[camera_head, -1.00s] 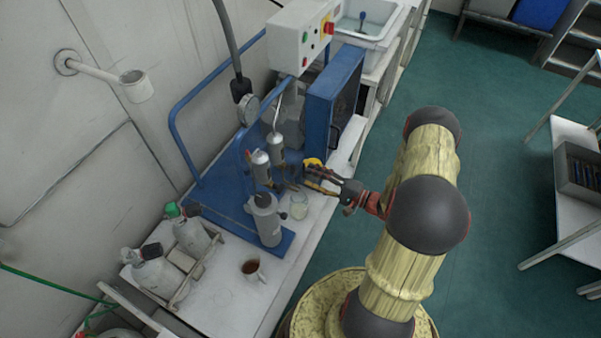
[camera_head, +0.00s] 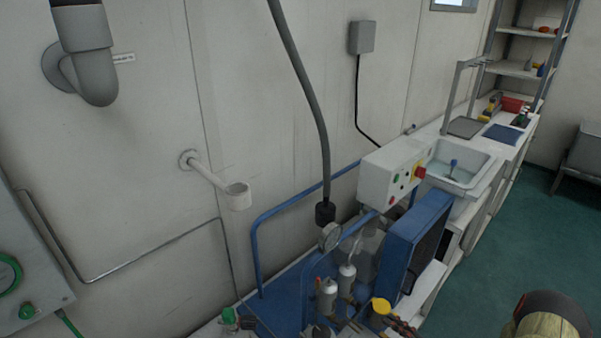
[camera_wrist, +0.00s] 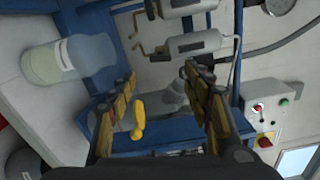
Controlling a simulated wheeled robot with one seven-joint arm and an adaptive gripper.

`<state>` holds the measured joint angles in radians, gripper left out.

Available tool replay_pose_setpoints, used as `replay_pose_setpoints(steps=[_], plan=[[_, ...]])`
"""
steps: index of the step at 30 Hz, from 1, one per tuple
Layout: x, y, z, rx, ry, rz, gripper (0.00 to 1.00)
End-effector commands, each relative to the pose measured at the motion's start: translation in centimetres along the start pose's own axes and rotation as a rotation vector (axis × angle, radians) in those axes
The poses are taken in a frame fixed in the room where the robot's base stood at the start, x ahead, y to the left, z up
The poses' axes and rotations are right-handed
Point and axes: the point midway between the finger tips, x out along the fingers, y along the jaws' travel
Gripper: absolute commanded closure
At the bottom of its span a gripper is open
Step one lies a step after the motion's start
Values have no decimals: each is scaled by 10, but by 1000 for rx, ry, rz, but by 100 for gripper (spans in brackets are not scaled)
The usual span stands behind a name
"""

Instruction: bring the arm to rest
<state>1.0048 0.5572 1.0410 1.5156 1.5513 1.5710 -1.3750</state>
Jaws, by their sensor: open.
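My gripper (camera_wrist: 160,78) is open in the wrist view, its two brown, jointed fingers wide apart. A yellow handle-like piece (camera_wrist: 138,118) shows between the fingers; I cannot tell its depth, and no finger is seen closed on it. In the head view a yellow piece (camera_head: 380,306) shows near the bottom edge, beside the blue panel frame (camera_head: 418,245). My gripper is only partly visible there, so its distance from the frame is unclear. Most of my arm is out of the head view; one link shows at the bottom right.
Grey cylinders (camera_head: 347,279) stand on the blue stand, close to my gripper. A white control box (camera_head: 390,172) with buttons sits above. A clear jar (camera_wrist: 66,62) shows in the wrist view. Green floor (camera_head: 490,262) lies open at right.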

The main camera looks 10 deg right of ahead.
Motion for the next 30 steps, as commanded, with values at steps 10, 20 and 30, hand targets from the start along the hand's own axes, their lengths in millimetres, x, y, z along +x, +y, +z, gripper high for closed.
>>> replay_pose_setpoints(steps=[10,20,30], plan=[[-6,42,60,404,-128,188,50],[-41,12,139,553,-352,666,50],[-78,-65,179,240,-411,1207,50]])
